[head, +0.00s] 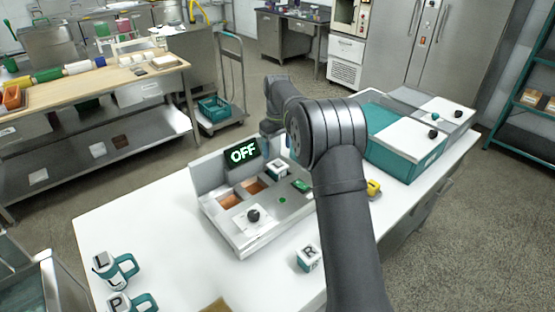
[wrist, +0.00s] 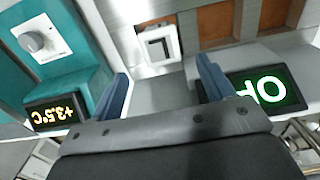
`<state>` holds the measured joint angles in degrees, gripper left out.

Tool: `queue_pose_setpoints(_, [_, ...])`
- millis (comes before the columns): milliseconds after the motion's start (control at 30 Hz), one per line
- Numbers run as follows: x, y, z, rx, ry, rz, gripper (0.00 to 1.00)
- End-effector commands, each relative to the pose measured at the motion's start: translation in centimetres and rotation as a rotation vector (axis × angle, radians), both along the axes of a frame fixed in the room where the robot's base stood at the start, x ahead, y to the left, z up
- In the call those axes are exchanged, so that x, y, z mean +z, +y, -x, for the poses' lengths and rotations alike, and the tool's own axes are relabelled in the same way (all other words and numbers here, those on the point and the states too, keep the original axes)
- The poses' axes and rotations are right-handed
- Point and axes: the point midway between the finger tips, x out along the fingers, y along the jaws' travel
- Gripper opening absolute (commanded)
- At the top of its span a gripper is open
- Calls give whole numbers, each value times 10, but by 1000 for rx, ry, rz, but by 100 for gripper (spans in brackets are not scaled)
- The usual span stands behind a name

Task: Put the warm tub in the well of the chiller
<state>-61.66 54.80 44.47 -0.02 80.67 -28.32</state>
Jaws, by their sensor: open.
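The warmer (head: 240,240) is a grey unit with copper-brown wells and a lit OFF display (head: 243,152). A white square-lidded tub (head: 278,168) with a dark mark sits in its back right part. The tub also shows in the wrist view (wrist: 158,45), beyond my fingertips. My gripper (wrist: 161,72) is open, its blue fingers apart with nothing between them. In the head view my arm mostly hides it. The teal chiller (head: 395,152) stands at the right with a white top; its well cannot be made out. In the wrist view the chiller (wrist: 80,60) shows a +3.5°C display (wrist: 57,112).
A white-and-teal tub marked R (head: 308,258) stands in front of the warmer. Mugs marked L (head: 115,270) and P (head: 132,303) stand at the front left. A yellow object (head: 374,188) lies by the chiller. The table (head: 150,215) is clear left of the warmer.

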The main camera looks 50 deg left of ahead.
Motion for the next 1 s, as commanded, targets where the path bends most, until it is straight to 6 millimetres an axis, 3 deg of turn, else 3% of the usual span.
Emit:
queue_pose_setpoints(100, [21,0,0,0,-1,-2,74])
queue_pose_setpoints(233, [34,0,0,0,0,-1,74])
queue_pose_setpoints(600, [39,0,0,0,1,1,74])
queue_pose_setpoints(767, [33,0,0,0,1,2,74])
queue_pose_setpoints(1000, [-3,-1,0,0,2,4,74])
